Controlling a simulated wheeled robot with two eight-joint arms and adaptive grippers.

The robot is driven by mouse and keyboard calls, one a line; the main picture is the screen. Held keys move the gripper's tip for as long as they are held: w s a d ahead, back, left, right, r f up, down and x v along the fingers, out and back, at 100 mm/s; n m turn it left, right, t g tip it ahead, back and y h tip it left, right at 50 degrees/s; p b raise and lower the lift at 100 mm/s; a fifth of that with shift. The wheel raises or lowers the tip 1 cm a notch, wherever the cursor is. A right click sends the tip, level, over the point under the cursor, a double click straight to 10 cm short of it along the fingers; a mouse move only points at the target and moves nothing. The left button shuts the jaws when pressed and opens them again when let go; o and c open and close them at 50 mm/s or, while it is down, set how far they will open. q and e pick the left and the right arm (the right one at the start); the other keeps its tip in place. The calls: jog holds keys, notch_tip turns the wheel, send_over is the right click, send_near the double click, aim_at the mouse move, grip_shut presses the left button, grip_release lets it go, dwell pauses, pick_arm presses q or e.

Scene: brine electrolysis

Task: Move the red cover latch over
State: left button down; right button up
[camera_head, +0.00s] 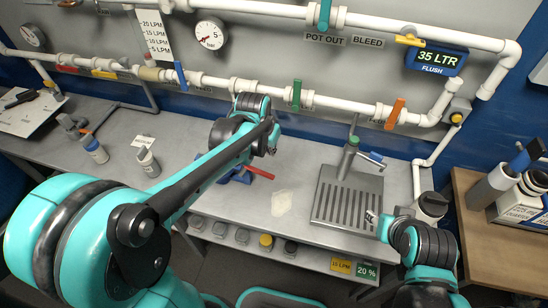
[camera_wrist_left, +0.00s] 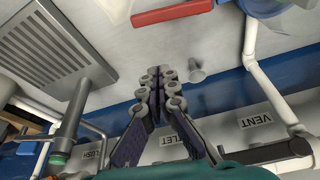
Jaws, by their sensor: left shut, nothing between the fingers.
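A red bar (camera_head: 259,172), which looks like the red cover latch, sits beside a blue part (camera_head: 240,177) on the grey bench in the head view. It also shows at the top edge of the left wrist view as a long red bar (camera_wrist_left: 172,13) with blue beside it.
A slotted drain tray (camera_head: 346,196) with a green-topped tap (camera_head: 352,143) stands right of the red bar. White pipes (camera_head: 340,104) with coloured valve handles run along the wall behind. Two small bottles (camera_head: 148,162) (camera_head: 95,150) stand at left. A pale patch (camera_head: 282,203) lies on the bench.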

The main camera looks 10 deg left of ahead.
pick_arm(q)
notch_tip(320, 180, down, 8)
jog(key=s+b, duration=0.1)
jog(key=b, duration=0.3)
jog(key=shift+a, duration=0.15)
jog(key=shift+s+r, duration=0.1)
jog(key=shift+s, duration=0.15)
